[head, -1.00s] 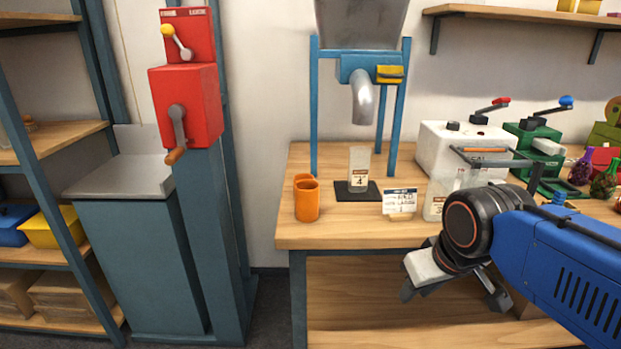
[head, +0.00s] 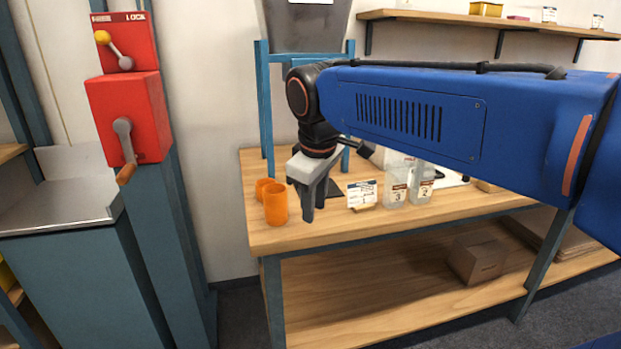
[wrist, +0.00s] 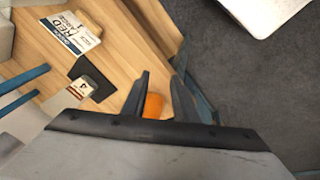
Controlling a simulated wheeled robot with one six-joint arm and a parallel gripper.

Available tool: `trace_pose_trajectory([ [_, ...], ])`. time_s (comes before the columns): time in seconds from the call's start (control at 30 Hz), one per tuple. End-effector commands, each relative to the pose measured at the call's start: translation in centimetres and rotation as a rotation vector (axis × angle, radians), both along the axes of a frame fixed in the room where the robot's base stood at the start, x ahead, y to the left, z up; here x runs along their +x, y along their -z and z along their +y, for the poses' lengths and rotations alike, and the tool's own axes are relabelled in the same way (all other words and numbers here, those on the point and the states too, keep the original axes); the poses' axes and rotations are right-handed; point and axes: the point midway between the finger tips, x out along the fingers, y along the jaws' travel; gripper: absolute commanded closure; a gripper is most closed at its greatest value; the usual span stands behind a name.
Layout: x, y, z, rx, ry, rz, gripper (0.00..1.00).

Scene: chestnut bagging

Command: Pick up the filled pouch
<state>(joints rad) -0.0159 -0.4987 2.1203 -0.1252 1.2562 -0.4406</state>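The pouch labelled 4 (wrist: 84,89) stands by the black plate (wrist: 78,68) in the wrist view. In the head view my gripper hides this pouch, and only part of the plate (head: 335,188) shows. I cannot tell how full the pouch is. Pouches labelled 3 (head: 395,191) and 2 (head: 421,186) stand further right on the table. My gripper (head: 314,203) points down above the table, between the orange cups and the card. In the wrist view its fingers (wrist: 160,92) are apart and the pouch is outside them, to the left.
An orange cup (head: 276,206) stands just left of my gripper, with another behind it. A printed card (head: 362,194) stands right of it. The blue dispenser frame (head: 265,110) rises behind. A red lever box (head: 127,117) is at the left. The table front (head: 330,232) is clear.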

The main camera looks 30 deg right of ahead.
Motion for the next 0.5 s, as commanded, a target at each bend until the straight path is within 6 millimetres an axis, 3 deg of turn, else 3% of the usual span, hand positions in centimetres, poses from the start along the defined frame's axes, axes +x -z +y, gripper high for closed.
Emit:
trace_pose_trajectory([
  [0.2, 5.3, -5.6, -1.1, -0.103, -0.179, 0.094, 0.73],
  [0.5, 12.6, -12.4, -2.7, -0.228, -0.432, 0.254, 0.73],
])
